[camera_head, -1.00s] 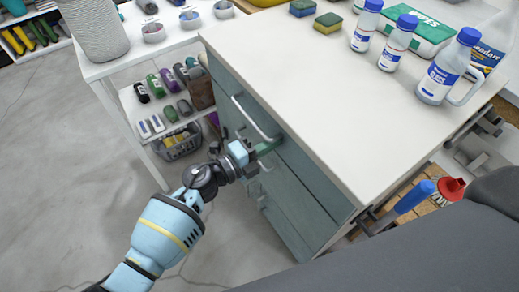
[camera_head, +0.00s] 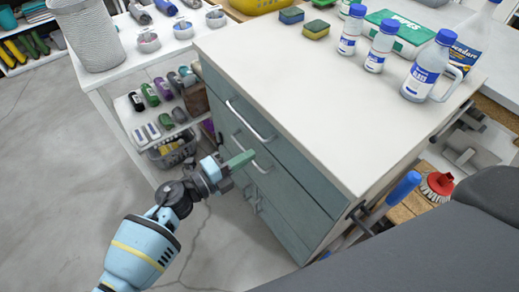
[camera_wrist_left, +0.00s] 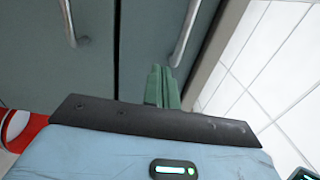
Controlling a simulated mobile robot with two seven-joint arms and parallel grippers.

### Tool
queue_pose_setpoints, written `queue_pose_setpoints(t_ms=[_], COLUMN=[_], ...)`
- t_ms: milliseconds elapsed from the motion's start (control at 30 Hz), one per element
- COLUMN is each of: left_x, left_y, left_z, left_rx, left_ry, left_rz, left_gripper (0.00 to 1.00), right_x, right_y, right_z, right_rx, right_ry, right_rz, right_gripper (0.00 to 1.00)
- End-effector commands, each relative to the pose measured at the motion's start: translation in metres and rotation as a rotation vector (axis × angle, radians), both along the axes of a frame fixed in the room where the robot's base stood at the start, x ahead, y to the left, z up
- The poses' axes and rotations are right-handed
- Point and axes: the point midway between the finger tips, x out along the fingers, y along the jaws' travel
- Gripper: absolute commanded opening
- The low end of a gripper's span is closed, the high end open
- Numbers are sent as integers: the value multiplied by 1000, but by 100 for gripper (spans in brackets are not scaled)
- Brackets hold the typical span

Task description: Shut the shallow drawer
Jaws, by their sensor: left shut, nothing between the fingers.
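The cabinet has grey-green drawer fronts with bar handles under a white top (camera_head: 290,75). Its uppermost drawer front (camera_head: 285,150), with a long handle (camera_head: 249,121), looks flush with the cabinet; I see no clear gap. Another handle (camera_head: 250,152) is below it. My left gripper (camera_head: 241,160) has its green fingers together, empty, in front of the drawer fronts near that lower handle. In the left wrist view the shut fingers (camera_wrist_left: 162,88) point at the fronts, beside one handle (camera_wrist_left: 186,38); contact is unclear. My right gripper is not in view.
Several white bottles (camera_head: 427,70), sponges (camera_head: 317,29) and a green wipes box (camera_head: 400,32) stand on top. A white shelf unit (camera_head: 110,85) with cans and a basket (camera_head: 172,150) is at left. A blue-handled tool (camera_head: 403,188) hangs at right. Floor at left is clear.

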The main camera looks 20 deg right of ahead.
Motion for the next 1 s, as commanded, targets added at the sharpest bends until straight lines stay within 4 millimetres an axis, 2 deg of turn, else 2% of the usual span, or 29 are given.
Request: queue_pose_setpoints(t_ms=[33, 200, 400, 600, 1000], left_x=[-3, -13, -20, -22, -24], left_y=[12, 43, 67, 75, 75], left_z=[0, -1, -1, -1, -2], left_rx=[2, 2, 1, 0, -9], left_ry=[0, 0, 1, 1, 13], left_rz=[0, -1, -1, -2, 6], left_gripper=[0, 0, 0, 0, 0], right_x=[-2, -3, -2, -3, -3], right_y=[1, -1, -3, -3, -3], right_z=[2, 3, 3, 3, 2], right_rx=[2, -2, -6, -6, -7], right_ry=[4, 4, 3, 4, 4], right_rz=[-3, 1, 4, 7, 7], right_gripper=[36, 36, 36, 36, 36])
